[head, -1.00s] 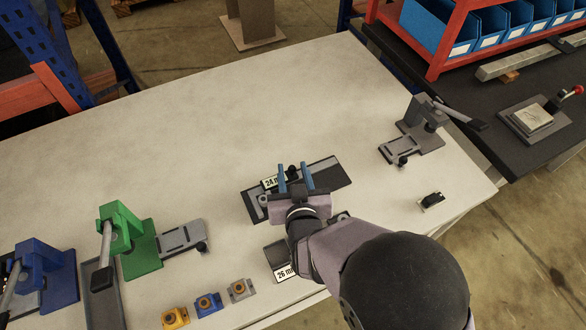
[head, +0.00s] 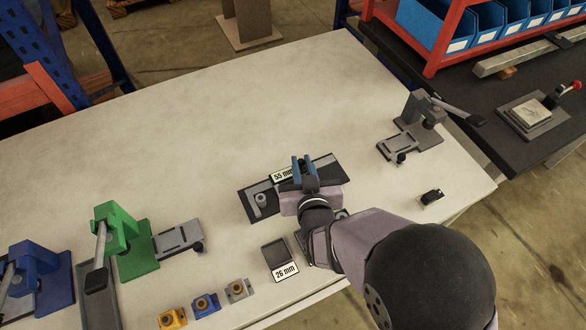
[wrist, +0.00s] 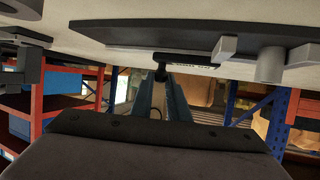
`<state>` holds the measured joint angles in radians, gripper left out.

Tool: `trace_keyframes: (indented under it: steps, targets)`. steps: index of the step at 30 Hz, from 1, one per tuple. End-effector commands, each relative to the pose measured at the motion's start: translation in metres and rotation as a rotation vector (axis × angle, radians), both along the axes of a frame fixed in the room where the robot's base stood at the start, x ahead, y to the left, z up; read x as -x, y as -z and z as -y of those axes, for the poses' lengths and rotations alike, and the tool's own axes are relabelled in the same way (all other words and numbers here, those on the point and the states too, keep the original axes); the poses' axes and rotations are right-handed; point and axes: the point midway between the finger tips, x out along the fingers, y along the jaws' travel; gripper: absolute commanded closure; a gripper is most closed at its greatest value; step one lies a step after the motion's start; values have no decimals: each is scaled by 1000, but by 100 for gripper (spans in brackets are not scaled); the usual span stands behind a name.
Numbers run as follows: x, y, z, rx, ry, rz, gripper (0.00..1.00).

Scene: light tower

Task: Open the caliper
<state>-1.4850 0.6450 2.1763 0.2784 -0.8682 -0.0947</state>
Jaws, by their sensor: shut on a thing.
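The caliper (head: 328,170) is a dark flat plate with grey jaw parts, lying on the pale table; its label reads 55 mm. It spans the top of the wrist view (wrist: 180,36), with grey jaws toward the right. My gripper (head: 304,164) is over the caliper, its blue fingers beside the label. In the wrist view my fingers (wrist: 160,88) are closed on the caliper's black slider handle (wrist: 161,73). My gripper and wrist hide part of the caliper in the head view.
A dark block with a 26 mm label (head: 285,272) lies nearer. Yellow, blue and grey small blocks (head: 206,304) sit at the front edge. Green (head: 134,240) and blue (head: 45,280) fixtures stand left, a grey fixture (head: 412,135) right. The table beyond is clear.

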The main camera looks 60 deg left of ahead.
Motion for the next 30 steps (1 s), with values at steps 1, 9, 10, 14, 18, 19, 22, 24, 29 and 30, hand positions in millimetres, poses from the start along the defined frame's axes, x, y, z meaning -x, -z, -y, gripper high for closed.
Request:
trace_keyframes:
  steps: [1, 9, 10, 14, 18, 19, 22, 24, 29, 30]
  targets:
    - [-1, 0, 0, -1, 1, -2, 100]
    - [0, 0, 0, 0, -1, -1, 68]
    - [0, 0, 0, 0, -1, -1, 66]
    - [0, 0, 0, 0, -1, -1, 66]
    - [0, 0, 0, 0, -1, -1, 66]
    - [0, 0, 1, 0, -1, 0, 66]
    - [2, -1, 4, 1, -2, -1, 66]
    - [3, -3, 8, 0, -2, -1, 66]
    - [8, -10, 24, -1, -1, -1, 66]
    - [10, -12, 28, -2, -1, -1, 66]
